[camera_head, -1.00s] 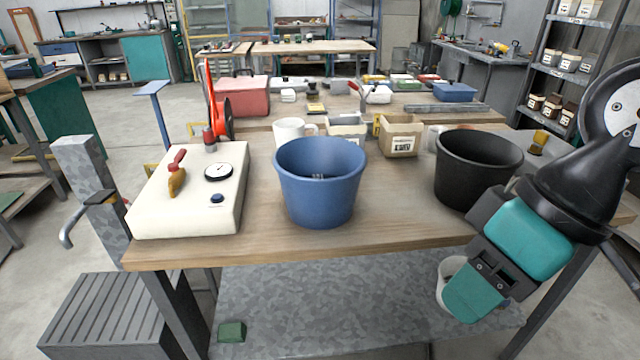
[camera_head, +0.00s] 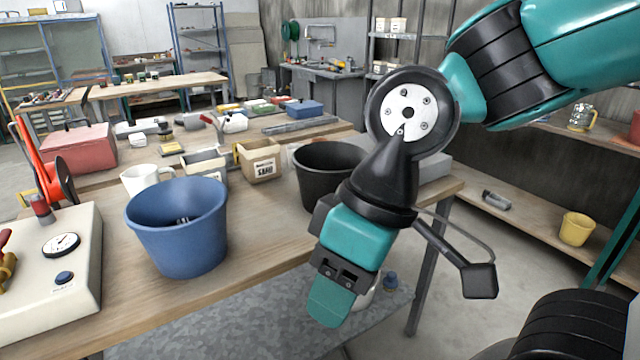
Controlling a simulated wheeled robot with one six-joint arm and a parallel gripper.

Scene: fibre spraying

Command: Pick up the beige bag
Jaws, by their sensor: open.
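The beige bag (camera_head: 259,160) looks like an open-topped, box-shaped container with a printed label on its front. It stands upright on the wooden table, behind and between the blue bucket (camera_head: 180,228) and the black bucket (camera_head: 322,176). My gripper (camera_head: 332,300) hangs pointing down at the table's front edge, in front of the black bucket and well apart from the bag. It is open, and I see nothing held in it; the gap between its fingers is hardly visible from this side.
A white mug (camera_head: 141,179) and a pale bin (camera_head: 205,166) stand left of the bag. A cream panel with a gauge (camera_head: 62,245) lies at the table's left. Bare tabletop shows between the two buckets. A shelf with a yellow pot (camera_head: 576,229) is at the right.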

